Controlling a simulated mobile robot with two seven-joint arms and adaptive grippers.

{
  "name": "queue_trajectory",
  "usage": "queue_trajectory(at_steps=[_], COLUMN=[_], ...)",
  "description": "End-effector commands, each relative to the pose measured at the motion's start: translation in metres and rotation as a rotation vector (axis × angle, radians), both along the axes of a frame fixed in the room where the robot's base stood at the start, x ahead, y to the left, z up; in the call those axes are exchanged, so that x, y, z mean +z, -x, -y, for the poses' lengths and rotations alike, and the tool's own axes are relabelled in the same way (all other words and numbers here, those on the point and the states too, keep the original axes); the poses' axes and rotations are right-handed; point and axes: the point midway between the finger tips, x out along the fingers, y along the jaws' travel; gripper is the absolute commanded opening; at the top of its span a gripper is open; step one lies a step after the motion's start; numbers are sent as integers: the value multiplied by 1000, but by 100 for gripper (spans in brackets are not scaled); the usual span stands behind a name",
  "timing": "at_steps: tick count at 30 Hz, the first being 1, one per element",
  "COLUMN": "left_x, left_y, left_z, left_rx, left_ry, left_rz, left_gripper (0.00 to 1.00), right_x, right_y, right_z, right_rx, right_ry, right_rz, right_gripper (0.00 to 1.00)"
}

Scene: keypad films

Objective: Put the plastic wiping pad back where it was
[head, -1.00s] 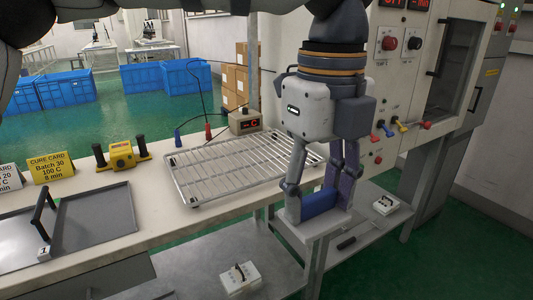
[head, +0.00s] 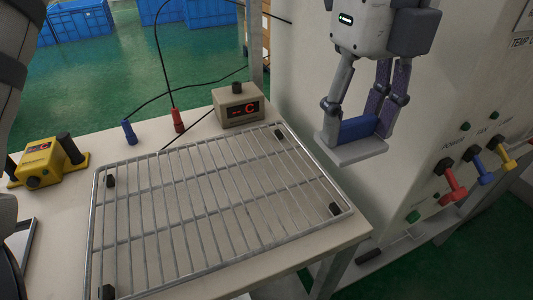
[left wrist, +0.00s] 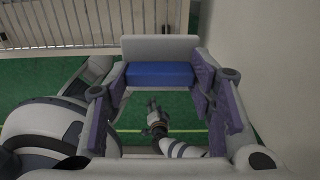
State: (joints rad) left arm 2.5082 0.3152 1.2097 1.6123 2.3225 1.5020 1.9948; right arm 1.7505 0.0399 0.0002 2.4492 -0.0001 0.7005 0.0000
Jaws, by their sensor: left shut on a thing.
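The plastic wiping pad is a blue block (head: 359,129) on a pale flat plate (head: 352,151). My left gripper (head: 360,122) is shut on the blue block. It holds the pad level in the air at the upper right of the head view, beyond the far right corner of the wire rack. In the left wrist view the blue block (left wrist: 160,74) sits between the purple-lined fingers, with the pale plate (left wrist: 160,47) beyond it. What looks like my right gripper (left wrist: 156,117) shows small below in that view; its fingers are unclear.
A wire rack (head: 215,197) with black corner pieces covers much of the bench (head: 339,226). A readout box (head: 237,105), a blue and a red plug stand behind it. A yellow device (head: 42,163) is at left. A panel with coloured levers (head: 452,185) stands at right.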

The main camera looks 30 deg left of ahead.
Motion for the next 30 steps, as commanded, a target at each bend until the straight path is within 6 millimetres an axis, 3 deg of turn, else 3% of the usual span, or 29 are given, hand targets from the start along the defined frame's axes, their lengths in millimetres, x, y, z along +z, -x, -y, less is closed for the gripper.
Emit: queue_trajectory(at_steps=[4,8,12,18,23,27,30], left_x=[-3,-18,-40,-83,-102,-126,-130], left_y=[3,16,30,42,47,47,46], left_z=[-8,-43,-86,-119,-134,-133,-132], left_rx=[-1,1,2,0,1,-1,-1], left_ry=[-1,3,4,2,2,0,1], left_rz=[-1,0,-2,-3,-4,-3,0], left_gripper=[27,27,27,27,27,27,27], right_x=[1,3,3,3,3,3,3], right_y=[0,-2,-2,-2,-2,-2,-2], right_z=[0,0,0,0,0,0,0], right_rx=[0,0,0,0,0,0,0], right_ry=[0,0,0,0,0,0,0], right_rz=[2,10,9,9,10,10,10], right_gripper=[40,40,40,40,40,40,40])
